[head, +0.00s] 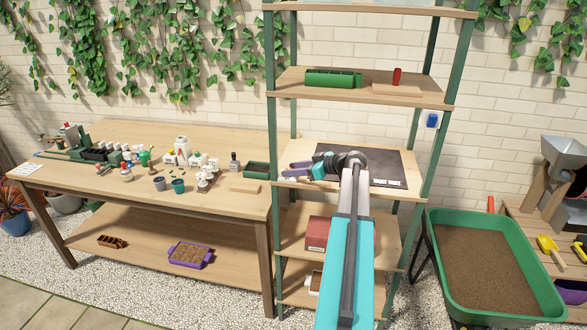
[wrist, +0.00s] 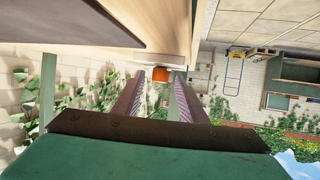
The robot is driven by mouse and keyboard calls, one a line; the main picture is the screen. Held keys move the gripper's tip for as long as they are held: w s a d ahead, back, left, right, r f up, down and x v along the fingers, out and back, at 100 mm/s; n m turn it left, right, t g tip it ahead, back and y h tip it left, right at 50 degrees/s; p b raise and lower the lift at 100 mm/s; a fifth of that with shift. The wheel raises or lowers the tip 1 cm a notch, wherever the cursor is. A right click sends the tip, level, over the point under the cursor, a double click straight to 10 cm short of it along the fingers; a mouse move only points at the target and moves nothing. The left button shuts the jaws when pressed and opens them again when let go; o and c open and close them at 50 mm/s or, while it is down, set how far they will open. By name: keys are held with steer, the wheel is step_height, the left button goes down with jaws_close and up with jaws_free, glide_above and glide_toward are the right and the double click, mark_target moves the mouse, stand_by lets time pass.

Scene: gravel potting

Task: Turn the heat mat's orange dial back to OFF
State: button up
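The heat mat (head: 385,164) is a dark flat sheet on the rack's middle shelf, with a white label strip at its front right. My gripper (head: 287,170) is at the left end of that shelf, its purplish fingers pointing left. In the wrist view the fingers stand apart with a gap between them. The orange dial (wrist: 161,74) shows in that gap, at or just beyond the fingertips; I cannot tell whether they touch it. Its setting cannot be read. In the head view I cannot make out the dial.
The green-posted rack's upper shelf (head: 360,88) is above my arm, and a red box (head: 316,234) is below. A workbench (head: 110,186) with pots and bottles stands left.

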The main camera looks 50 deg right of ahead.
steer(key=shift+c, duration=0.2)
steer(key=shift+f, duration=0.1)
jaws_close()
steer(key=shift+a, duration=0.1)
steer(key=shift+a+f+m+h+b, duration=0.15)
steer(key=shift+m+h+b, duration=0.25)
steer(key=shift+b, duration=0.6)
steer(key=shift+m+h+b, duration=0.3)
steer(key=shift+h+b, duration=0.2)
steer(key=shift+b, duration=0.1)
steer(key=shift+a+m+h+b, duration=0.2)
steer(key=shift+m+h+b, duration=0.6)
steer(key=shift+b, duration=0.45)
steer(key=shift+a+m+h+b, duration=0.1)
steer(key=shift+m+h+b, duration=0.7)
steer(key=shift+h, duration=0.1)
steer(key=shift+m+h, duration=0.6)
steer(key=shift+h, duration=0.1)
